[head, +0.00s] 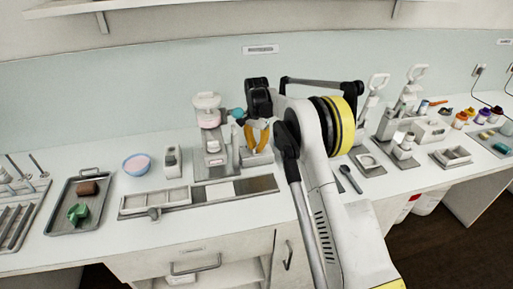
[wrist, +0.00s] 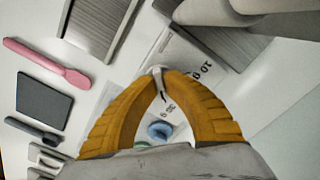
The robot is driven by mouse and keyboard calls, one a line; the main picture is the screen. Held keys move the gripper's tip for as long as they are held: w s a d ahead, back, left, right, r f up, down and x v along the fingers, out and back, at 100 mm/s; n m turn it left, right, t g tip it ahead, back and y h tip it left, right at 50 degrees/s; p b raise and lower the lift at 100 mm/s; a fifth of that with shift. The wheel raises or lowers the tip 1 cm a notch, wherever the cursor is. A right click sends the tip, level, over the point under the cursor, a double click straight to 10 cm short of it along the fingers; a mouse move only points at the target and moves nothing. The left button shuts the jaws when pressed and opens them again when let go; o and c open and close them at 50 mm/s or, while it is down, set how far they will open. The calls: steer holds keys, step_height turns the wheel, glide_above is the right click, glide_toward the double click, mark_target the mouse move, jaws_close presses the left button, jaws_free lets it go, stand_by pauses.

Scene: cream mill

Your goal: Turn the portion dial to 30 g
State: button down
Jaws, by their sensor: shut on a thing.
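My gripper (wrist: 160,76) has its two yellow fingers brought together at the tips on the small pale grip of the portion dial (wrist: 157,69). A thin dark mark shows just below the tips. A printed "10 g" label (wrist: 191,66) is to the right of the tips, and another label (wrist: 170,108), perhaps "30 g", is between the fingers. The fingers hide much of the dial, and I cannot tell its exact setting. In the head view my gripper (head: 257,149) points down over a small grey stand right of the cream mill (head: 209,125); the dial is too small to make out there.
A blue round piece (wrist: 160,130) shows between the fingers. A pink spoon (wrist: 48,64) and a dark plate (wrist: 43,101) lie left in the wrist view. In the head view, a bowl (head: 136,164) and a tray (head: 76,201) stand left; a dark spoon (head: 350,178) lies right.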

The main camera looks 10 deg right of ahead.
steer(key=c, duration=1.5)
jaws_free()
